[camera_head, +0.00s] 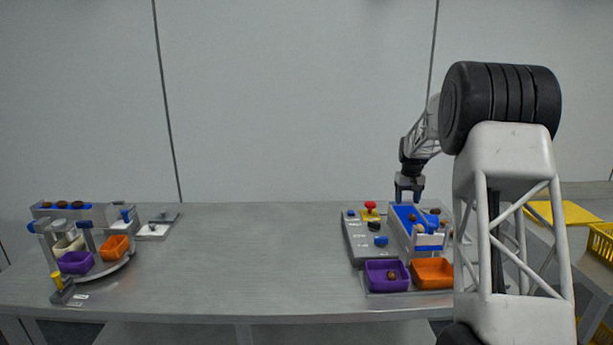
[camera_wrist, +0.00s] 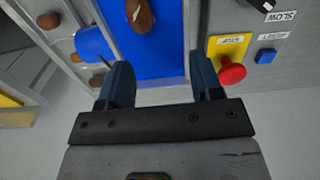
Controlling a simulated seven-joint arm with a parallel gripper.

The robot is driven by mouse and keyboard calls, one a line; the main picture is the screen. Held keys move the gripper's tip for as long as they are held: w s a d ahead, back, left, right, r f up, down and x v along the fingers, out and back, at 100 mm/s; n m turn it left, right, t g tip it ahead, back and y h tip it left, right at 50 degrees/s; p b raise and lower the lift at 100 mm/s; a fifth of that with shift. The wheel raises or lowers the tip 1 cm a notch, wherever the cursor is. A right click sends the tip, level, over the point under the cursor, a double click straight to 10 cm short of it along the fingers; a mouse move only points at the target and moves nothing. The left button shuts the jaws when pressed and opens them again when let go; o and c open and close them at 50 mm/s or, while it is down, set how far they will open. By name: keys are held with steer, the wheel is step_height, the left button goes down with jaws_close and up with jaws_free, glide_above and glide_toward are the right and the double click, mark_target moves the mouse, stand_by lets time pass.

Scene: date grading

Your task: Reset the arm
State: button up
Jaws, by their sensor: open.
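My gripper (camera_head: 408,190) is above the back end of the machine with the blue belt (camera_head: 405,217) on the right of the table. In the wrist view my gripper (camera_wrist: 163,78) is open, with nothing between its two dark fingers. The blue belt (camera_wrist: 165,50) lies beyond the fingers and carries a brown date (camera_wrist: 140,16). A red mushroom knob (camera_wrist: 232,73) on a yellow plate is just right of the right finger; it also shows in the head view (camera_head: 370,205). My arm hides part of the machine's right side in the head view.
A purple bin (camera_head: 373,285) holding a date and an orange bin (camera_head: 434,286) stand before the machine. A turntable station (camera_head: 125,262) with small bins stands at the left. The grey table's middle (camera_head: 250,250) is clear. A yellow crate (camera_head: 601,240) is far right.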

steer(key=s+a+r, duration=0.5)
steer(key=s, duration=0.6)
steer(key=s+a+r+t, duration=0.1)
steer(key=s+a+r, duration=0.4)
steer(key=s, duration=0.5)
steer(key=s+a+r, duration=0.4)
steer(key=s+r, duration=0.2)
steer(key=s, duration=0.5)
steer(key=s+a+f, duration=0.2)
steer(key=s, duration=1)
steer(key=s+a+f+t, duration=0.1)
steer(key=s+a+f, duration=0.1)
steer(key=s, duration=1)
steer(key=s+a+f, duration=0.2)
steer(key=s+a, duration=0.1)
steer(key=s, duration=0.8)
steer(key=shift+s+f+t, duration=0.3)
steer(key=shift+s+f, duration=0.05)
steer(key=shift+s, duration=0.05)
